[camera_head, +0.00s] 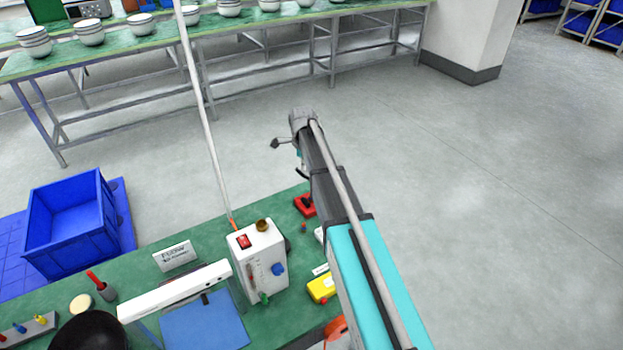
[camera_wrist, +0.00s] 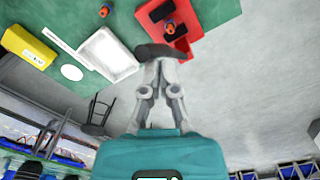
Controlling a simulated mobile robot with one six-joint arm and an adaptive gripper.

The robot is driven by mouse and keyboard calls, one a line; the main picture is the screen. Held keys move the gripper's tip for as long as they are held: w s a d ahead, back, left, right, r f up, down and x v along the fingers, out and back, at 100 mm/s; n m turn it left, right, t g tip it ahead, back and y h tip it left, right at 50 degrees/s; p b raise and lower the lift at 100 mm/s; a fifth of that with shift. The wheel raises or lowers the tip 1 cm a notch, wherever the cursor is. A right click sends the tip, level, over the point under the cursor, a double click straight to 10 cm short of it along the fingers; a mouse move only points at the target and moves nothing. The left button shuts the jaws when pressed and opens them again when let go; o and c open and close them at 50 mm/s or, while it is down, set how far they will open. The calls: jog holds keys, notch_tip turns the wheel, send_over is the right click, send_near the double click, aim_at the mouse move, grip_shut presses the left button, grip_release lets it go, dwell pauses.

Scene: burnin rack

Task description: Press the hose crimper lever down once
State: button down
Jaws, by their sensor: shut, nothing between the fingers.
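A red device with black parts (camera_wrist: 165,22), which looks like the hose crimper, sits at the edge of the green bench in the wrist view. It also shows as a small red block (camera_head: 304,204) beside my arm in the head view. My gripper (camera_wrist: 159,58) is shut and empty, its tips pointing toward the red device. A dark curved shape lies across the fingertips; I cannot tell whether it is part of the lever or of the fingers, nor whether they touch.
A white instrument box (camera_head: 260,258) with a red switch stands left of the red device. A yellow box (camera_head: 321,287) and a white tray (camera_wrist: 107,54) are nearby on the bench. A blue crate (camera_head: 72,222) stands at the left. The floor to the right is clear.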

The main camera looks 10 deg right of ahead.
jog(key=shift+f+b, duration=0.5)
jog(key=shift+f, duration=0.25)
jog(key=shift+s+a+f+b, duration=0.25)
jog(key=shift+a+f+b, duration=0.65)
jog(key=shift+b, duration=0.1)
dwell(0.3)
jog(key=shift+a+f, duration=0.1)
jog(key=shift+s+a+f+b, duration=0.15)
jog(key=shift+a+f+b, duration=0.15)
jog(key=shift+f+b, duration=0.25)
jog(key=shift+s+a+f+b, duration=0.1)
jog(key=shift+a+f+b, duration=0.2)
jog(key=shift+f+b, duration=0.2)
jog(key=shift+r, duration=0.1)
